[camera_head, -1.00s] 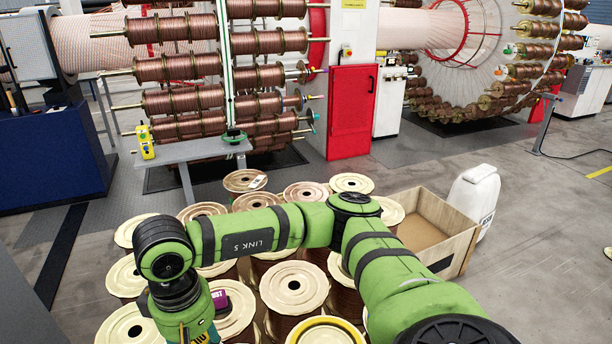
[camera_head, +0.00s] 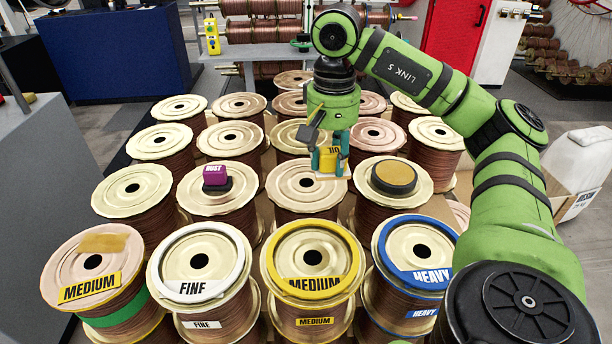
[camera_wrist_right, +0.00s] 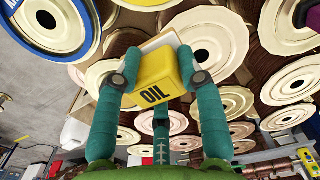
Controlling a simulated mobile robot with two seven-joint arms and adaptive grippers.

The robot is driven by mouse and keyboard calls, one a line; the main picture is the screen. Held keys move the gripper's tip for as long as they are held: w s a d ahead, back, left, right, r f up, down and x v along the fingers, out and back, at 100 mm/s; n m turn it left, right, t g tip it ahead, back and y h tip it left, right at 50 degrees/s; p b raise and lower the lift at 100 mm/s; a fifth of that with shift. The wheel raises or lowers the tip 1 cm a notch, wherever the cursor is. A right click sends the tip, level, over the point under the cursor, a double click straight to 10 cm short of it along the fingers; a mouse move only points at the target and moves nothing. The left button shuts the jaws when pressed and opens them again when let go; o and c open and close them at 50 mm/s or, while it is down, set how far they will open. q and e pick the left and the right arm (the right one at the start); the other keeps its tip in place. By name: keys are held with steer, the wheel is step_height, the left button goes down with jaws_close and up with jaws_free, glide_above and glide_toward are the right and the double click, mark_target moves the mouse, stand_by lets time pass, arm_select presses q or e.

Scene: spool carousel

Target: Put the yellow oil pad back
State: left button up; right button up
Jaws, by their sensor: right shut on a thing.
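The yellow oil pad (camera_head: 329,164) is a small yellow block with a paler face, marked OIL. My right gripper (camera_head: 330,152) is shut on it and holds it above the spools, near a spool (camera_head: 295,190) in the middle. In the right wrist view the pad (camera_wrist_right: 156,80) sits between the teal fingers (camera_wrist_right: 160,78). A spool to its right carries a round dark-rimmed tan disc (camera_head: 394,177). A spool to its left carries a purple block marked DUST (camera_head: 216,176). My left gripper is not in view.
Front spools carry a white FINE ring (camera_head: 165,283), a yellow MEDIUM ring (camera_head: 352,253) and a blue HEAVY ring (camera_head: 446,275). A MEDIUM-labelled spool (camera_head: 60,265) has a tan patch on top. A white resin jug (camera_head: 592,150) and a bench (camera_head: 240,54) stand beyond.

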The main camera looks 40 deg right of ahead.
steer(key=shift+s+d+f, duration=0.15)
steer(key=shift+d+f, duration=0.1)
steer(key=shift+d, duration=0.2)
steer(key=shift+d+f+m+b, duration=0.15)
steer(key=shift+d+m+b, duration=0.05)
steer(key=shift+m+b, duration=0.15)
steer(key=w+f, duration=0.2)
steer(key=w, duration=0.1)
steer(key=w+d+f, duration=0.1)
steer(key=w+f, duration=0.1)
steer(key=w, duration=0.2)
steer(key=w+d+f, duration=0.1)
steer(key=w+f, duration=0.1)
steer(key=w, duration=0.1)
steer(key=shift+w+d+f+p, duration=0.1)
steer(key=shift+w+d+p, duration=0.05)
steer(key=shift+w+p, duration=0.25)
steer(key=shift+w+f, duration=0.15)
steer(key=shift+f, duration=0.4)
steer(key=shift+d+f, duration=0.1)
steer(key=shift+f, duration=1.5)
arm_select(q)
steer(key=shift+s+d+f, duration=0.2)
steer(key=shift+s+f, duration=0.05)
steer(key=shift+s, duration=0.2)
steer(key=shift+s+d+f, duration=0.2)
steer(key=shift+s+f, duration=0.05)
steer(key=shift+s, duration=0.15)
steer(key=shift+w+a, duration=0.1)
